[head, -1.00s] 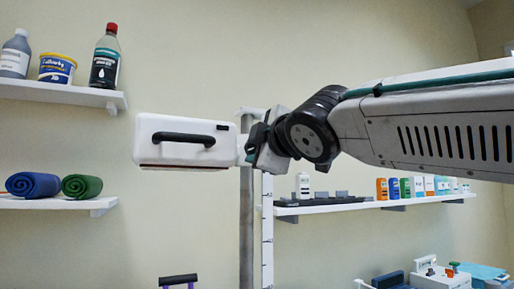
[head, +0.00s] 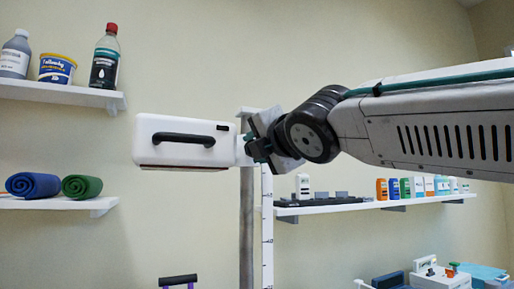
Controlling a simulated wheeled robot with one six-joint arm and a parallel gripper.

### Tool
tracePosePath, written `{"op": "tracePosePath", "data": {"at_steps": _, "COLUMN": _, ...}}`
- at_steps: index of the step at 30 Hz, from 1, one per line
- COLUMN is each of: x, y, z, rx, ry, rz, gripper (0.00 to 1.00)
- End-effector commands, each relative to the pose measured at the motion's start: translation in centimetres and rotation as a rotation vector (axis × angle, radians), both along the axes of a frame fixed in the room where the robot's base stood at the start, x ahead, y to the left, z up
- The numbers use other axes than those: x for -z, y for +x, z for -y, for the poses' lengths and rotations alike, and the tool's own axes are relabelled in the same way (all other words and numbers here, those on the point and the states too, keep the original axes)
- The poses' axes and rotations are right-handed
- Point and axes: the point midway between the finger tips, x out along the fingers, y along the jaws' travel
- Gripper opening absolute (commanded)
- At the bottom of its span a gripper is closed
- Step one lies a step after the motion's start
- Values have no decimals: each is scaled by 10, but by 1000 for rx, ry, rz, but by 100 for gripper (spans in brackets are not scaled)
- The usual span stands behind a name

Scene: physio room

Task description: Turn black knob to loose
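A white box with a black bar handle (head: 184,139) is fixed at the top of an upright metal post (head: 247,225). A strip with marks runs down beside the post. My gripper (head: 251,146) reaches in from the right and is at the short white joint between the box and the post. I cannot make out the black knob; my dark gripper and wrist cover the place where box and post meet. Whether the fingers are closed around something there cannot be seen.
A shelf with bottles and a tub (head: 57,69) is at upper left. A lower left shelf holds a blue roll (head: 33,186) and a green roll (head: 82,187). A right shelf (head: 375,205) with small bottles and boxes lies below my arm. The wall between is bare.

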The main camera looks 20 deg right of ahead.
Motion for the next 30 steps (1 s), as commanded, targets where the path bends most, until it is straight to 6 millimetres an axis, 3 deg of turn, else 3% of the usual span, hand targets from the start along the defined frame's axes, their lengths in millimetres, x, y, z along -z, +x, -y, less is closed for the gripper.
{"op": "tracePosePath", "data": {"at_steps": 19, "x": -1, "y": 0, "z": 0, "rx": 0, "ry": -47, "rz": 2, "gripper": 13}}
{"op": "tracePosePath", "data": {"at_steps": 20, "x": -1, "y": 0, "z": 0, "rx": 0, "ry": -47, "rz": 2, "gripper": 44}}
{"op": "tracePosePath", "data": {"at_steps": 21, "x": -1, "y": 0, "z": 0, "rx": 0, "ry": -47, "rz": 2, "gripper": 55}}
{"op": "tracePosePath", "data": {"at_steps": 30, "x": -1, "y": -1, "z": 0, "rx": -1, "ry": -46, "rz": 2, "gripper": 57}}
